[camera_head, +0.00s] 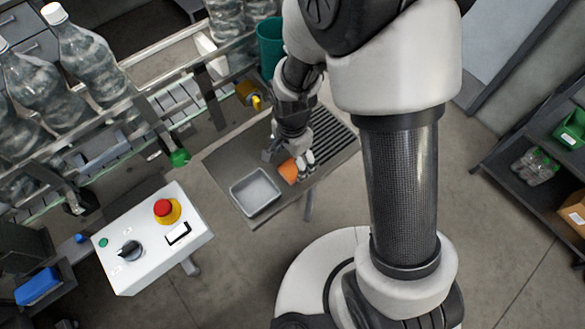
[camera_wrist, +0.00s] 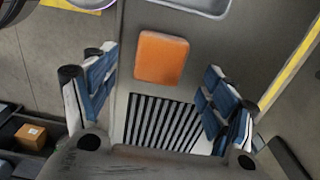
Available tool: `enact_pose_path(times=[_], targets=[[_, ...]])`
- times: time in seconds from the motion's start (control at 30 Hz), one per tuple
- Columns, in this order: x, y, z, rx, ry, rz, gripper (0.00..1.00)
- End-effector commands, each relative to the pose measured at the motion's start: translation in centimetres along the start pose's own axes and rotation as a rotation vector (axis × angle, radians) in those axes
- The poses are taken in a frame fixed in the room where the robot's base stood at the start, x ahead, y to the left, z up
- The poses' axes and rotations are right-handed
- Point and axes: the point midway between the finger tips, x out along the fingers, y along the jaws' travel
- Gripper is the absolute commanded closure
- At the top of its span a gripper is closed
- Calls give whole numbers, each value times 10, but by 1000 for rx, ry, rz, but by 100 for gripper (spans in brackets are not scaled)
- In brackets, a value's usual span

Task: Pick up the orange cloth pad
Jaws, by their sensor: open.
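The orange cloth pad (camera_wrist: 161,58) lies flat on the grey work table in the wrist view, close to a slotted black grating. It also shows in the head view (camera_head: 288,171), partly hidden by my gripper (camera_head: 290,158). In the wrist view my gripper (camera_wrist: 155,95) has its two blue-padded fingers wide apart, one on each side of the picture. The pad appears between and beyond the fingertips. Nothing is held. I cannot tell the height of the fingertips above the table.
A shallow metal tray (camera_head: 255,192) sits on the table (camera_head: 225,158) beside the pad. A white control box (camera_head: 150,240) with a red button stands at the lower left. A conveyor with bottles (camera_head: 85,60) runs at the upper left. A shelf (camera_head: 515,165) stands at the right.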

Motion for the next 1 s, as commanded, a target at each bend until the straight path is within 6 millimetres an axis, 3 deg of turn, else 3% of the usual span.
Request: enact_pose_path(times=[0.3,0.63,1.0], targets=[[45,0,-1,0,-1,3,22],[50,0,-1,0,0,0,22],[50,0,-1,0,0,1,47]])
